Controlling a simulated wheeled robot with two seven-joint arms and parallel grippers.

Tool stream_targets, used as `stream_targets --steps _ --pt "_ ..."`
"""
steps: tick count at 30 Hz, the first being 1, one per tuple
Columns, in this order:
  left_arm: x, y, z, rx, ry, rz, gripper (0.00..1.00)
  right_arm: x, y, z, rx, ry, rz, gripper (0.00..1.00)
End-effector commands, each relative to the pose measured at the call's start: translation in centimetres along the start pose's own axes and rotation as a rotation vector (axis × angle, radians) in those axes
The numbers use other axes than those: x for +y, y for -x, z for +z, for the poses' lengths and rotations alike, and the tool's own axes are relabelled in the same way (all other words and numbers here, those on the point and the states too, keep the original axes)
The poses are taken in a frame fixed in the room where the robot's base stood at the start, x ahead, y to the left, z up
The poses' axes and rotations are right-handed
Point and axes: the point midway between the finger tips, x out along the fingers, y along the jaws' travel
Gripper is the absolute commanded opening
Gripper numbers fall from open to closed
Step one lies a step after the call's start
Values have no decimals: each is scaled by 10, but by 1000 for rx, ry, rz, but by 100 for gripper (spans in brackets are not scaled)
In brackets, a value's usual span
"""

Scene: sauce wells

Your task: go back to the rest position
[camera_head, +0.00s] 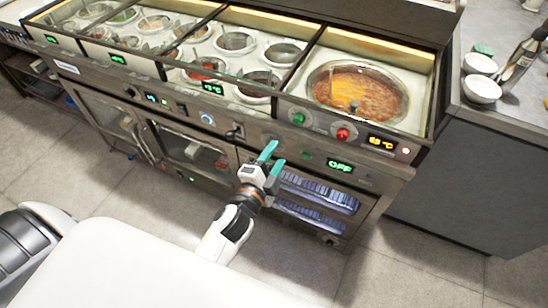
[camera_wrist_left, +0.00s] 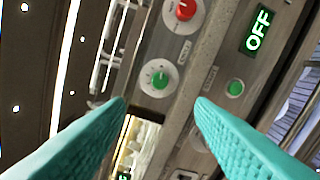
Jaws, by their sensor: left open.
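My left gripper (camera_head: 272,158) has teal fingers and stands open in front of the control panel of the sauce counter (camera_head: 240,128). In the left wrist view its fingertips (camera_wrist_left: 160,106) are apart with nothing between them. A green knob (camera_head: 298,119) and a red knob (camera_head: 342,134) sit on the panel above and to the right of the fingers. The wrist view also shows the green knob (camera_wrist_left: 159,79) and the red knob (camera_wrist_left: 185,10), beyond the fingertips. A display (camera_head: 339,165) reads OFF, with a green button (camera_wrist_left: 234,88) near it. My right gripper is not in view.
A large round well of reddish sauce (camera_head: 385,92) sits at the counter's right, with several smaller wells to its left. White bowls (camera_head: 482,89) stand on the grey side counter (camera_head: 450,150). The tiled floor (camera_head: 410,240) at the lower right is clear.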

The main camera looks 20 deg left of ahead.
Motion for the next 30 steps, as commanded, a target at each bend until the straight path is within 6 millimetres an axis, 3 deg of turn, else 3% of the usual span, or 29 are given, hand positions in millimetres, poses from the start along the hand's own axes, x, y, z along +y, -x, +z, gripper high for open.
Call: stream_targets --steps 12,16,20,23,26,30 --pt "0 0 0 1 0 -1 49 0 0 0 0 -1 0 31" --pt "-21 -1 -6 13 29 -44 49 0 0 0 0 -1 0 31" --pt "-85 4 -26 62 132 -179 49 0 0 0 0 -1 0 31" --pt "-155 20 -48 134 249 -323 49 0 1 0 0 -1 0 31" --pt "-223 48 -73 232 366 -462 49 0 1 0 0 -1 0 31" --pt "-307 104 -109 406 519 -638 49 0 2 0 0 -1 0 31"
